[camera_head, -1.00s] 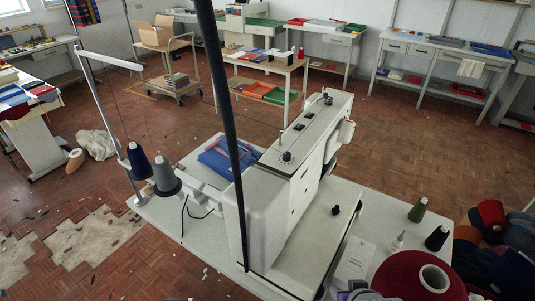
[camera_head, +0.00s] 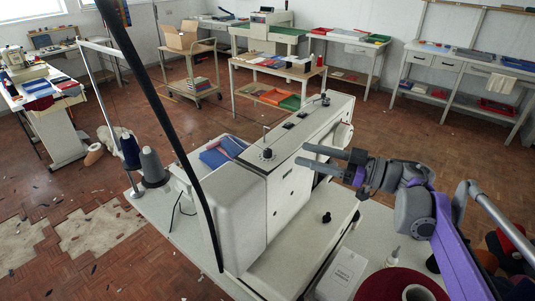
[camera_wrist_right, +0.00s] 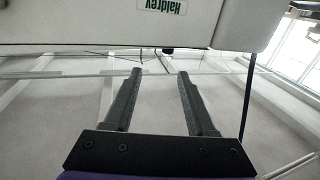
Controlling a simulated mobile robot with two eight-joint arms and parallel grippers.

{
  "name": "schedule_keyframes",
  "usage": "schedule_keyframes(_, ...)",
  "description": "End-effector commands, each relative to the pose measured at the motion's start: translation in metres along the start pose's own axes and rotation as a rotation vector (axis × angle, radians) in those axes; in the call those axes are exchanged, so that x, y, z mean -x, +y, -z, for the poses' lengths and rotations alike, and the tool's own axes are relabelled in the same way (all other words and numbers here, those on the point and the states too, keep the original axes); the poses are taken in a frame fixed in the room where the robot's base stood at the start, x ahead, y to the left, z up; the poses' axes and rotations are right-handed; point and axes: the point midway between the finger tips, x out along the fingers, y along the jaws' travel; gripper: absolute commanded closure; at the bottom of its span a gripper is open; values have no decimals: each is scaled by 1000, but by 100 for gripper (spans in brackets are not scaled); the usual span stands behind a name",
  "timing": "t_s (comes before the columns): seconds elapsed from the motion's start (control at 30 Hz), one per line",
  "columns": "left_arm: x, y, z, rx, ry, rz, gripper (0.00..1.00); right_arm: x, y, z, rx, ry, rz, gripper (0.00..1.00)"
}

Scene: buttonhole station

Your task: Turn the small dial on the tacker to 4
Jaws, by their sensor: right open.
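The tacker (camera_head: 238,200) is a large white sewing machine on a pale table in the middle of the head view. A small dark dial (camera_head: 267,154) with a pale base sits on its top. The numbers on it are too small to read. My right gripper (camera_head: 303,154) is open and empty, its two fingers pointing left beside the machine's upper body, to the right of the dial. The wrist view shows the open fingers (camera_wrist_right: 159,72) below a white machine body with a green label (camera_wrist_right: 163,5); the dial cannot be made out there. My left gripper is out of view.
A black post (camera_head: 165,120) slants across the front of the machine. A dark knob (camera_head: 327,217) stands on the lower bed. Thread cones (camera_head: 152,168) stand at left.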

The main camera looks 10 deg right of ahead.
Motion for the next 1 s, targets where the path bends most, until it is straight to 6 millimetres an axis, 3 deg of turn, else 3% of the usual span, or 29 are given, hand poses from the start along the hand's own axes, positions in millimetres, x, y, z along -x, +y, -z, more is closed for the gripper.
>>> schedule_keyframes(0.17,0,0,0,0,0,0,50,-1,-6,-7,-35,-31,61,43)
schedule_keyframes(0.7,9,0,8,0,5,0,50,-91,-12,-9,-34,-28,61,43)
schedule_keyframes(1.0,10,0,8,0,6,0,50,-103,-13,-10,-33,-28,58,43)
